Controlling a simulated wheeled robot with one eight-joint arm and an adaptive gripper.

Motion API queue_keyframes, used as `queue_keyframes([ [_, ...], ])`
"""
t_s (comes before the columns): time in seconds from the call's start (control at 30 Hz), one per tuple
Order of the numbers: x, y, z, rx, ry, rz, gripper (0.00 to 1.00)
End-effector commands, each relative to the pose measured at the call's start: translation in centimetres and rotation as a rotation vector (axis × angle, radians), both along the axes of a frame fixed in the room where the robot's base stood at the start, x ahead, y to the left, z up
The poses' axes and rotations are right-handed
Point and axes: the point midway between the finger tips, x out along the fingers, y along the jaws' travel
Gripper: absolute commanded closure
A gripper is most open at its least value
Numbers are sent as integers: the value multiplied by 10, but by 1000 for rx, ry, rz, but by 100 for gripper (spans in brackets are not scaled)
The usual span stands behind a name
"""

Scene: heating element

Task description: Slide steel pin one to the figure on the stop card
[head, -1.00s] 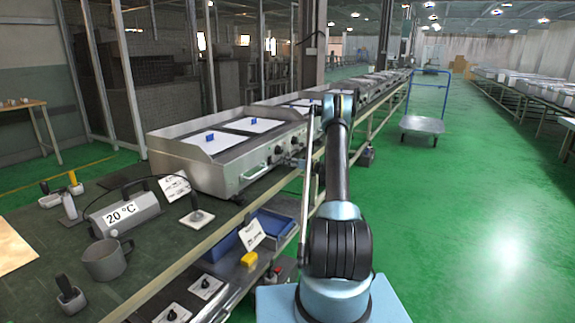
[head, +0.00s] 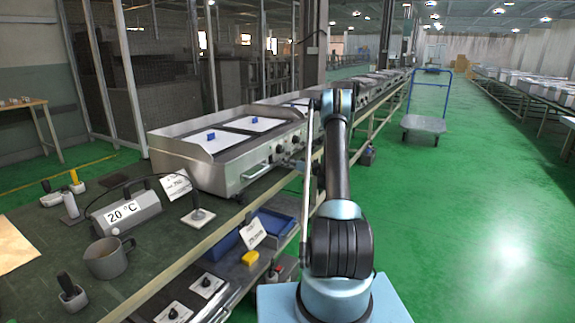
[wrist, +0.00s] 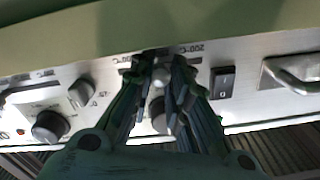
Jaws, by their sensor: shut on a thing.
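The steel griddle unit (head: 230,150) stands on the bench with knobs along its front. My gripper (wrist: 160,75) is at its front panel, the fingers closed around a small pale pin head (wrist: 161,76) in the wrist view. "200°C" is printed above and right of the fingertips; other scale marks are mostly hidden by the fingers. In the head view the gripper is small beside the panel. One white card (head: 176,185) stands beside the unit and another (head: 253,232) at the blue tray; their print is too small to read, so I cannot tell which is the stop card.
A black rocker switch (wrist: 222,82) and a handle (wrist: 290,75) lie right of the fingers; knobs (wrist: 50,126) lie left. A box reading 20 °C (head: 125,212), a mug (head: 106,260) and a blue tray (head: 272,225) are nearby.

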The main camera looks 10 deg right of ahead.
Motion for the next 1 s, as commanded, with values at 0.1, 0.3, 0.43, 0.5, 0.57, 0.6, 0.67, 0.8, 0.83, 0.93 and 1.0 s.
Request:
queue_keyframes([
  [0.1,0,0,0,0,0,-1,100],
  [0.3,0,0,0,0,0,-1,66],
  [0.43,0,0,0,0,0,-1,63],
  [0.5,0,0,0,0,0,-1,63],
  [0.57,0,0,0,0,0,-1,63],
  [0.6,0,0,0,0,0,-1,63],
  [0.67,0,-1,0,0,0,-1,63],
  [0.8,-5,-8,0,0,0,-2,63],
  [0.83,-7,-12,0,0,0,-2,63],
  [0.93,-17,-25,0,1,0,-4,63],
  [1.0,-24,-36,0,0,0,-4,63],
])
